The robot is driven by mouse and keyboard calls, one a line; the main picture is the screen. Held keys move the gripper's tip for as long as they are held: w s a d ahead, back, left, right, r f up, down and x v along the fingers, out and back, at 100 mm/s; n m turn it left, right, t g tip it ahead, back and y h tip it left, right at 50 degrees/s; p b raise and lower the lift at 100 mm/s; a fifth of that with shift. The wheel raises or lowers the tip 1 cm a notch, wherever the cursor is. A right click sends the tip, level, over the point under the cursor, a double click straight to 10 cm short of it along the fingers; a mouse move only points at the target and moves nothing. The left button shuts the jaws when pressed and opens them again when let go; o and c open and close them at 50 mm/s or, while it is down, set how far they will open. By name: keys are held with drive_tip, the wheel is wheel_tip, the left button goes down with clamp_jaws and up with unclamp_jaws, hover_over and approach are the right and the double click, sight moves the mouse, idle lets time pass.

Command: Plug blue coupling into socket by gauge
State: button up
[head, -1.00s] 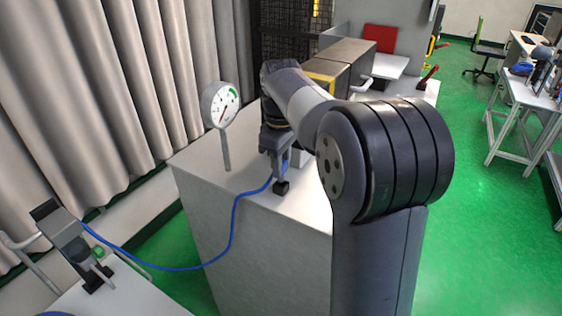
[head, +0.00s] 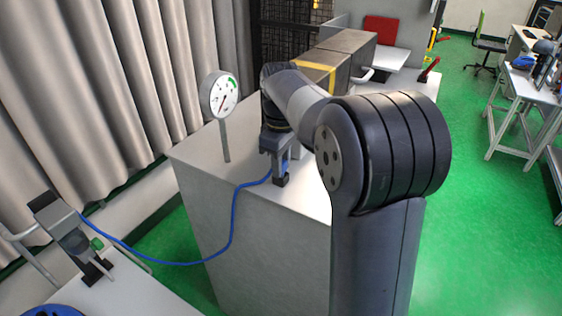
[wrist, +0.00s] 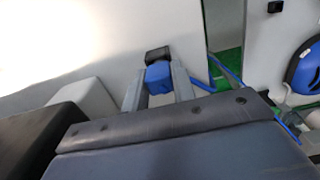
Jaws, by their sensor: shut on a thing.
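My gripper (head: 281,170) is over the top of the grey cabinet, its fingers pointing down. It is shut on the blue coupling (wrist: 158,76), which shows between its two fingers in the wrist view. The black socket (head: 282,182) is right at the fingertips near the cabinet's front edge; it also shows in the wrist view (wrist: 158,53), where the coupling meets or overlaps it. I cannot tell how far the coupling is in. The round white gauge (head: 222,95) stands on a post to the left of the socket. A blue hose (head: 234,215) runs from the coupling down to the left.
The grey cabinet (head: 250,245) fills the middle front. At lower left, a low white table (head: 135,295) bears a grey and black fixture (head: 62,225) with a green knob, beside the hose. Dark boxes (head: 345,58) stand behind my arm.

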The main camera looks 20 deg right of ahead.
drive_tip(key=shift+f, duration=0.15)
idle(0.3)
drive_tip(key=o, duration=0.9)
drive_tip(key=shift+c, duration=0.2)
wheel_tip(320, 180, up, 11)
drive_tip(key=shift+f, duration=0.2)
wheel_tip(320, 180, down, 10)
drive_tip(key=shift+f, duration=0.25)
drive_tip(key=shift+r, duration=0.35)
